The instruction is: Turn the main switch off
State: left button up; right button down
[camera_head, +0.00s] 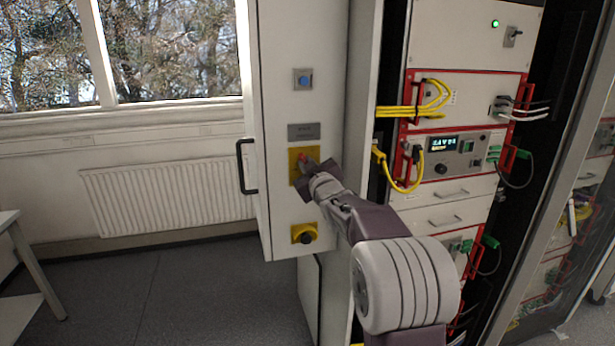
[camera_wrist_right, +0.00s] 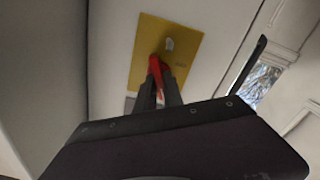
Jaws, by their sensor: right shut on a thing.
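The main switch is a red handle (camera_wrist_right: 156,69) on a yellow plate (camera_head: 293,164), on the pale cabinet door panel. The yellow plate also shows in the right wrist view (camera_wrist_right: 185,45). My right gripper (camera_head: 307,168) is at the plate, its arm coming in from the lower right. In the right wrist view its fingers (camera_wrist_right: 158,90) are shut on the red handle. The gripper hides part of the handle in the head view. The handle's exact angle is hard to read. My left gripper is not in view.
Above the switch are a grey label (camera_head: 304,132) and a blue button (camera_head: 304,80). A yellow-based black knob (camera_head: 304,234) sits below. A black door handle (camera_head: 244,167) is on the left edge. An instrument rack (camera_head: 465,90) with yellow cables (camera_head: 398,111) stands to the right.

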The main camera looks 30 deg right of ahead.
jog(key=shift+w+a+f+n+b, duration=0.15)
jog(key=shift+n+b, duration=0.95)
jog(key=shift+n, duration=0.95)
jog(key=shift+s+d+f+n+b, duration=0.1)
jog(key=shift+f+n+b, duration=0.1)
jog(key=shift+n+b, duration=1.4)
jog(key=shift+w+a+f+n+b, duration=0.15)
jog(key=shift+n+b, duration=0.5)
jog(key=shift+n, duration=1.8)
jog(key=shift+s, duration=0.1)
jog(key=c, duration=1.7)
grip_release()
jog(key=shift+o, duration=1.2)
jog(key=shift+s, duration=0.1)
jog(key=shift+r, duration=0.15)
